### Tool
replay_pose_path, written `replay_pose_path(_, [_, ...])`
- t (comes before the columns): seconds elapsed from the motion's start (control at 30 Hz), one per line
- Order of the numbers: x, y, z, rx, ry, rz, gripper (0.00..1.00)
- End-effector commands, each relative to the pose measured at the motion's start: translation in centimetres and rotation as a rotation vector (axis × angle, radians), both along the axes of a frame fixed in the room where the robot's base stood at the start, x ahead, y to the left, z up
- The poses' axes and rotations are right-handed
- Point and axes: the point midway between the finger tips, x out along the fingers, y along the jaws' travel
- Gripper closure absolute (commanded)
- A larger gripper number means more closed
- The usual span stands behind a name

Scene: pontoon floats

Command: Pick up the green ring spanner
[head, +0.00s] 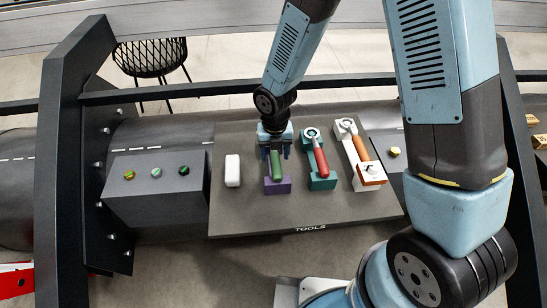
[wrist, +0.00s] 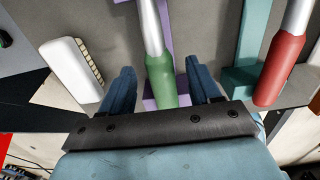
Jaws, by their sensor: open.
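The green ring spanner (head: 276,166) lies in a purple holder (head: 277,187) on the dark tool board. Its ring end is hidden behind my gripper in the head view. In the wrist view its green handle (wrist: 161,82) and part of its silver shaft show. My gripper (head: 274,153) is over the spanner, with its fingers pointing down. In the wrist view my open gripper (wrist: 162,85) has one blue finger on each side of the green handle, with a gap visible on both sides. I cannot tell whether the fingertips are level with the handle.
A red-handled spanner (head: 320,162) in a teal holder (head: 322,184) is close on the right. An orange-handled tool (head: 360,149) lies in a white holder beyond it. A white block (head: 233,170) is on the left. A dark box (head: 157,187) with several coloured knobs stands farther left.

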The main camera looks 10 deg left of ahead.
Motion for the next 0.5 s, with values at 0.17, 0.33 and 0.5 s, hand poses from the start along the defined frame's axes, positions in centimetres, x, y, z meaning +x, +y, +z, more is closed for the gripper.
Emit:
replay_pose_path(0.17, [-0.02, 0.0, -1.32, -0.001, 0.0, 0.001, 0.38])
replay_pose_path(0.33, [0.02, -0.03, -1.42, 0.0, 0.0, 0.0, 0.38])
replay_pose_path(0.5, [0.03, -0.03, -1.4, 0.0, -0.001, 0.0, 0.46])
